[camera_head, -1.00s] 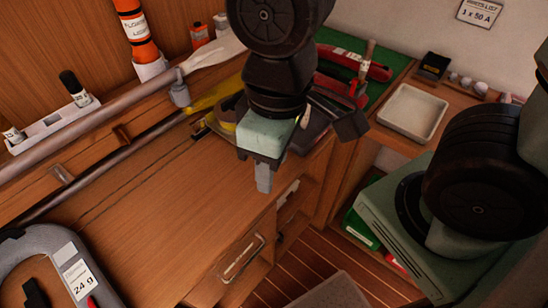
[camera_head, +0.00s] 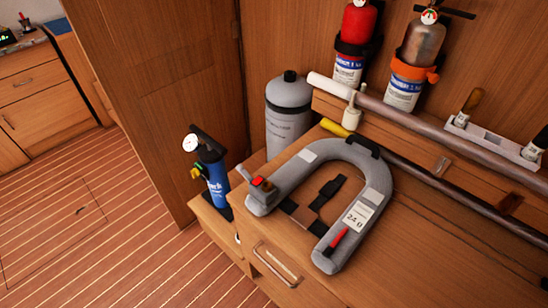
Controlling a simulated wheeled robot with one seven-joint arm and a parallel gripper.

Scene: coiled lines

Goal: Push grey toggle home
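A grey horseshoe-shaped lifejacket (camera_head: 285,180) lies on the wooden worktop, with dark straps (camera_head: 318,204) inside its curve and a white label (camera_head: 359,214) on its right arm. A grey fitting (camera_head: 262,193) with a red top sits at the end of its left arm. A red tab (camera_head: 335,241) lies on the end of the right arm. I cannot tell whether any of these parts is the grey toggle. My gripper is outside this view.
A grey cylinder (camera_head: 288,118) stands behind the lifejacket, and a blue pump (camera_head: 213,172) with a gauge stands left of it. A long rail (camera_head: 425,122) runs along the back. Red (camera_head: 355,40) and brown (camera_head: 412,65) extinguishers hang above. Bare worktop (camera_head: 425,260) lies at right; open floor (camera_head: 90,220) at left.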

